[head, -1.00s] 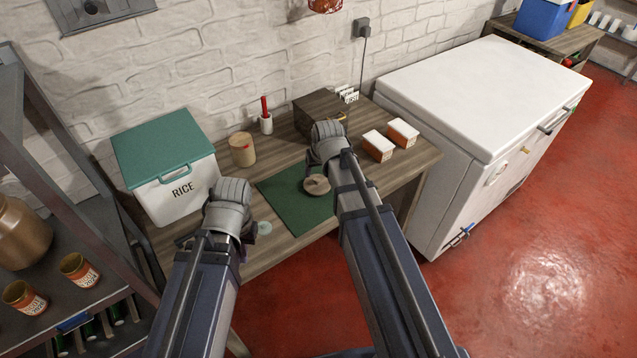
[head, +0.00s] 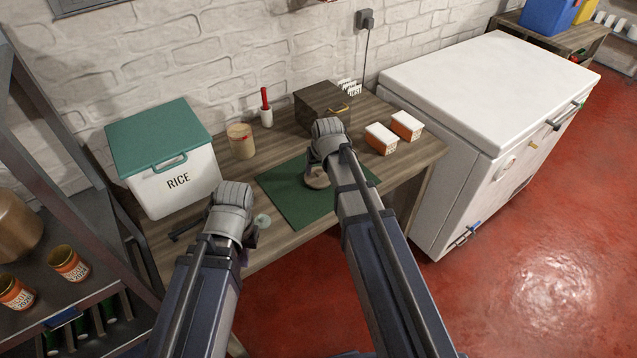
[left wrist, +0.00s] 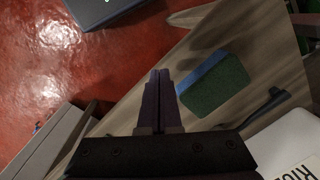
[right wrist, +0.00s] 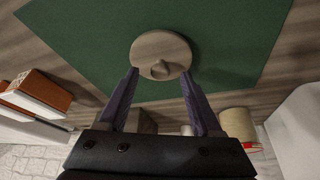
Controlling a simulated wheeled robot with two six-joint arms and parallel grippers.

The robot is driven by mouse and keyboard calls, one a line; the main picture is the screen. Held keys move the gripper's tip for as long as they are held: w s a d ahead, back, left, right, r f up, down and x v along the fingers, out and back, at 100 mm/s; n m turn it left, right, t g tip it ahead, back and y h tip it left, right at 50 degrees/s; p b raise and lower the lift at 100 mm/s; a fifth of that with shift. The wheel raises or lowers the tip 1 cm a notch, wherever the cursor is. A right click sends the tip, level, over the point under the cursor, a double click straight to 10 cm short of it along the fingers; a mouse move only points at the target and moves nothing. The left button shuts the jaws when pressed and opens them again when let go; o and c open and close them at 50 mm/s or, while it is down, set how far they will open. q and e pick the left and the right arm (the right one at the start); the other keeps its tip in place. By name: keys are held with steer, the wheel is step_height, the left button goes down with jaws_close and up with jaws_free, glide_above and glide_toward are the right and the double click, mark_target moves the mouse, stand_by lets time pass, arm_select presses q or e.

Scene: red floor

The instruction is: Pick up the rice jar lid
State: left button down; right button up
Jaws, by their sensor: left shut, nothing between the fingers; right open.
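A round beige lid with a small knob (right wrist: 160,55) lies on the green mat (head: 289,201) on the wooden table; in the head view this lid (head: 317,179) is partly hidden by my right gripper. My right gripper (right wrist: 159,74) is open, its fingertips close to the lid's near edge in the right wrist view, with nothing held. I cannot tell whether the fingertips touch it. My left gripper (left wrist: 160,75) is shut and empty, at the table's front left. A white bin marked RICE (head: 178,183) with a teal lid (head: 158,135) stands at the table's left.
A beige canister (head: 241,142), a brown box (head: 322,105) and two orange-white tubs (head: 381,138) stand toward the back. A blue-green sponge (left wrist: 213,85) lies near my left gripper. A white chest freezer (head: 485,85) is at right, a metal shelf with cans (head: 68,263) at left.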

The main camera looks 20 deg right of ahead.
steer(key=shift+b+x, duration=0.45)
steer(key=shift+x, duration=0.55)
steer(key=shift+r, duration=0.1)
steer(key=shift+c, duration=0.3)
jaws_close()
